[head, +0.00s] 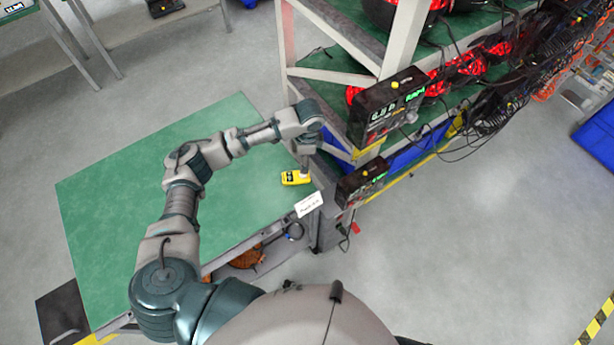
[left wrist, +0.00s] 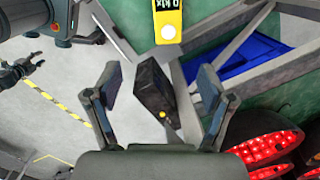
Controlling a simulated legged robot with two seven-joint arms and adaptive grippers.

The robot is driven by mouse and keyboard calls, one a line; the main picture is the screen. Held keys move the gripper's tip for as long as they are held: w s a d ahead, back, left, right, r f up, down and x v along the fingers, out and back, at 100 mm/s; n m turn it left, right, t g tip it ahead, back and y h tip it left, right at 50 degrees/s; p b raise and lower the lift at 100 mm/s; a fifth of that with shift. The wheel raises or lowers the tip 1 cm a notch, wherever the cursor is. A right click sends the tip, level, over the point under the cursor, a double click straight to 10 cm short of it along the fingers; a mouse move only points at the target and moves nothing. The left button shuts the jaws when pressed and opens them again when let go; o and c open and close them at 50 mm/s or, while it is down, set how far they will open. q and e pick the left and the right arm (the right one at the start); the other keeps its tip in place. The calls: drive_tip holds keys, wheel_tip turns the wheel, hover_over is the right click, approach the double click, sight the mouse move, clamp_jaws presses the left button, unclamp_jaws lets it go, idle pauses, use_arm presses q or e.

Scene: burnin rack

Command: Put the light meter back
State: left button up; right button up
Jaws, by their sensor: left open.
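The yellow light meter (head: 296,177) lies on the green table top near its right edge, beside the rack. In the left wrist view, the light meter (left wrist: 168,22) is at the top with its display partly cut off, beyond my fingertips. My left gripper (left wrist: 160,80) is open, with nothing held between its fingers. In the head view it hangs just above the meter; its fingers are hard to make out there. A dark gripper, apparently my right one (left wrist: 28,72), shows small at the left of the left wrist view, away from the meter.
A white label card (head: 309,204) sits at the table's right edge. The rack's grey frame (head: 333,75) stands close to the arm. Black display boxes (head: 388,106) (head: 361,182) hang on its side, with cables and red lamps behind. The green table's left part (head: 120,200) is clear.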

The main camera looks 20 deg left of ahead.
use_arm(q)
wheel_tip(320, 180, up, 2)
drive_tip(key=a+n+b, duration=0.1)
drive_tip(key=a+b, duration=0.1)
hover_over(298, 176)
wheel_tip(298, 176, down, 6)
drive_tip(key=shift+h, duration=0.4)
wheel_tip(298, 176, down, 10)
drive_tip(key=shift+s+f+b, duration=0.1)
drive_tip(key=shift+b, duration=0.6)
drive_tip(key=shift+d+f, duration=0.1)
drive_tip(key=shift+f, duration=0.3)
use_arm(e)
drive_tip(key=w+f, duration=0.1)
drive_tip(key=w+a+f, duration=0.1)
drive_tip(key=f, duration=0.1)
drive_tip(key=shift+w+f, duration=0.2)
drive_tip(key=shift+w, duration=0.05)
